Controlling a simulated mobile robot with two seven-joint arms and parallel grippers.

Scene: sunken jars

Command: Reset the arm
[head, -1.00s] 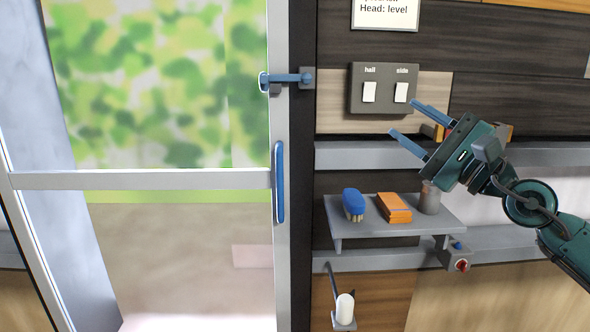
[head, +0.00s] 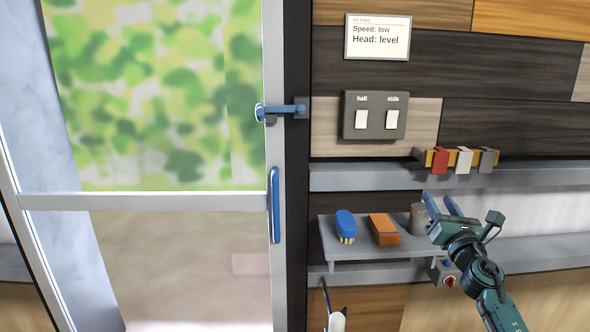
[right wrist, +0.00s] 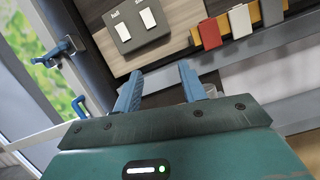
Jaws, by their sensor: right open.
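My right gripper (head: 441,205) is green with blue fingers. In the head view it is at the right, in front of the right end of the grey shelf, and it partly covers a grey-brown cylinder (head: 418,217). In the right wrist view its two blue fingers (right wrist: 158,92) stand apart with nothing between them. The fingers point up toward the wall with the switch panel (head: 375,116), which also shows in the right wrist view (right wrist: 136,24). My left gripper is not in view.
A glass door with a blue handle (head: 275,205) and blue latch (head: 283,111) stands left. The shelf (head: 345,251) holds a blue brush (head: 346,226) and an orange block (head: 384,229). Red, white and grey tags (head: 464,160) hang above. A red knob (head: 450,282) sits below my gripper.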

